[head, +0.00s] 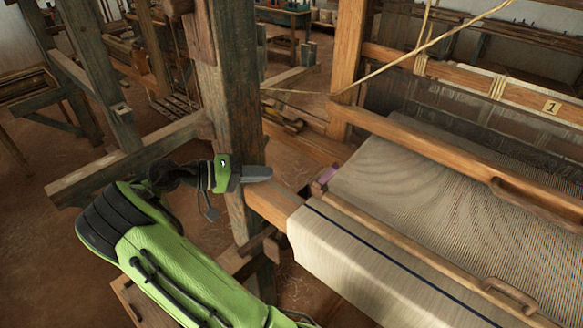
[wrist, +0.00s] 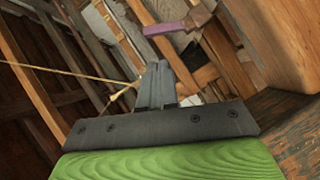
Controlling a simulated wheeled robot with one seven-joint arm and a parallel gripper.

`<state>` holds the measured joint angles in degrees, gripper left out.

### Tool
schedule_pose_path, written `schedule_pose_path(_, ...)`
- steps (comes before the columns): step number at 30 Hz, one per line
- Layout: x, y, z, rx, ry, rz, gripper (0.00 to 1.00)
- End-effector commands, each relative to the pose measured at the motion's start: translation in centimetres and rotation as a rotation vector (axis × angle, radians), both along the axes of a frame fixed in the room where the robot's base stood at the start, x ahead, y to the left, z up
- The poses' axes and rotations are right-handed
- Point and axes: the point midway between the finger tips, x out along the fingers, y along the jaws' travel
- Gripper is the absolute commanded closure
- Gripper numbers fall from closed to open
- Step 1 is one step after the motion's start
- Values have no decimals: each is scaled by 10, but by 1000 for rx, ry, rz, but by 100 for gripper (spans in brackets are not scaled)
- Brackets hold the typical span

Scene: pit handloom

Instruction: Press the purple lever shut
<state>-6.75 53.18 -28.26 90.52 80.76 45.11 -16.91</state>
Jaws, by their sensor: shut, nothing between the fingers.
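The purple lever (head: 327,175) is small and sits at the left end of the wooden bar across the woven cloth, beside the cloth's edge. In the wrist view the purple lever (wrist: 172,28) shows at the top, sticking out to the left from a wooden piece. My gripper (head: 270,173) is shut and empty. In the head view it points right, in front of the thick upright post and left of the lever. In the wrist view my gripper (wrist: 156,72) is below the lever in the picture, with a gap between them.
The cloth roll (head: 350,255) with a dark blue stripe lies right of my gripper. The thick wooden post (head: 232,95) stands directly behind my gripper. A taut cord (head: 430,45) runs above the cloth to the upper right. Bare floor shows at the left.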

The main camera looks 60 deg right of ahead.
Motion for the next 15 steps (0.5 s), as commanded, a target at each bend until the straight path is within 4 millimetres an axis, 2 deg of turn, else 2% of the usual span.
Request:
schedule_pose_path(5, -13, -14, -5, -1, 2, -6, 100)
schedule_pose_path(15, -61, -70, -22, 1, 2, -6, 100)
